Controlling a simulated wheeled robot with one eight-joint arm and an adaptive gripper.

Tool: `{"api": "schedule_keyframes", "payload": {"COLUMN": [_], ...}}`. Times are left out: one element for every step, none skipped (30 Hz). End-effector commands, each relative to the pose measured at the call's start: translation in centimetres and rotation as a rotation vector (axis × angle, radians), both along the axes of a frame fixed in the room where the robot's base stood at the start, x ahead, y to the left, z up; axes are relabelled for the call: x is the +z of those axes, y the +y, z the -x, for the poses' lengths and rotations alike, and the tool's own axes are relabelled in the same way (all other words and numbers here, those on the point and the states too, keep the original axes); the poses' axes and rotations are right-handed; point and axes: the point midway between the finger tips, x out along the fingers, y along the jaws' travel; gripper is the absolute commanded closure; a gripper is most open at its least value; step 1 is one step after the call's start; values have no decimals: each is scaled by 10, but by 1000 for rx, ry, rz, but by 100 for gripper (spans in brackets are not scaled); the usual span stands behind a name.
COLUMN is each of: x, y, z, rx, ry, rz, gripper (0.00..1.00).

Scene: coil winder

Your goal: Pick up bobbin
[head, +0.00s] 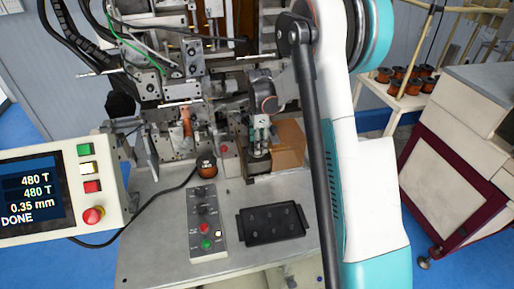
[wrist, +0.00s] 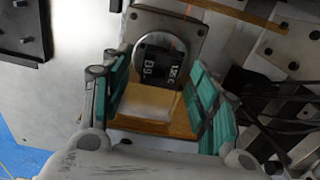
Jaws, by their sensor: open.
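A dark bobbin with a copper-brown winding (head: 207,165) sits on the machine's grey tabletop, just behind the control strip. My gripper (head: 258,142) is in the head view, to the right of this bobbin and apart from it, beside a brown cardboard box (head: 289,146). In the wrist view my gripper (wrist: 158,105) is open, with its teal finger pads apart. I cannot tell what this part is. No bobbin is clearly held.
A black tray (head: 271,223) lies on the tabletop, right of a control strip (head: 205,225) with buttons. A display panel (head: 50,193) stands at the left and reads DONE. The winder's metal frame (head: 190,75) crowds the back. Several wound bobbins (head: 405,82) stand on a shelf at the right.

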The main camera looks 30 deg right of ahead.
Motion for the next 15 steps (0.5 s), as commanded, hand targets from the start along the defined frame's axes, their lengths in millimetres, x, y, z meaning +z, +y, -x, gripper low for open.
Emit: {"api": "schedule_keyframes", "payload": {"x": [-6, -7, -9, -9, -9, -9, -9, -9, -9, -8, -8, -8, -8, -8, -8], "y": [0, 0, 0, 0, 0, 0, 0, 0, 0, 0, 0, 0, 0, 0, 0], "z": [0, 0, 0, 0, 0, 0, 0, 0, 0, 0, 0, 0, 0, 0, 0], "rx": [0, 0, 0, 0, 0, 0, 0, 0, 0, 0, 0, 0, 0, 0, 0], "ry": [0, 0, 0, 0, 0, 0, 0, 0, 0, 0, 0, 0, 0, 0, 0], "rz": [0, 0, 0, 0, 0, 0, 0, 0, 0, 0, 0, 0, 0, 0, 0], "gripper": [45, 45, 45, 45, 45, 45, 45, 45, 50, 56, 63, 72, 79, 86, 90]}}
